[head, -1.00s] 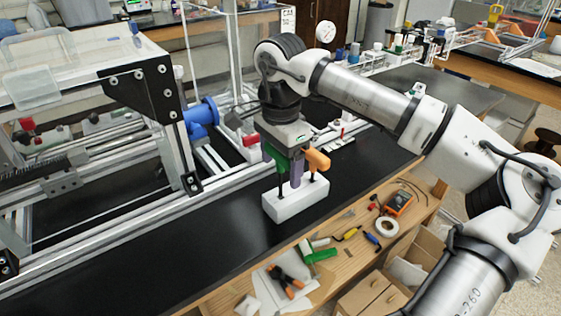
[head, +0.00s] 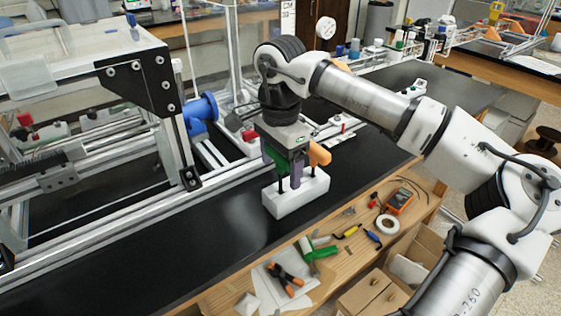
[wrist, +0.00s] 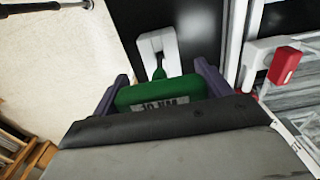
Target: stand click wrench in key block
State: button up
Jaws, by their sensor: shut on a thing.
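The white key block (head: 292,203) sits on the black bench top in the head view. Its end also shows in the wrist view (wrist: 146,46), with a dark opening. My gripper (wrist: 168,93) is shut on the click wrench (wrist: 165,91), with a purple finger on each side of its green handle marked "10 N·m". In the head view the wrench (head: 274,157) is upright over the block's left part. Its dark shaft reaches down to the block's top; I cannot tell how deep it sits. An orange-handled tool (head: 319,153) stands upright at the block's right end, close beside my gripper.
The aluminium extrusion frame (head: 181,140) stands left of and behind the block. A wooden shelf in front holds a multimeter (head: 398,201), a tape roll (head: 387,225) and orange-handled pliers (head: 286,279). Bare black bench lies left of the block.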

jog(key=shift+f+b, duration=0.95)
jog(key=shift+f, duration=0.35)
jog(key=o, duration=1.2)
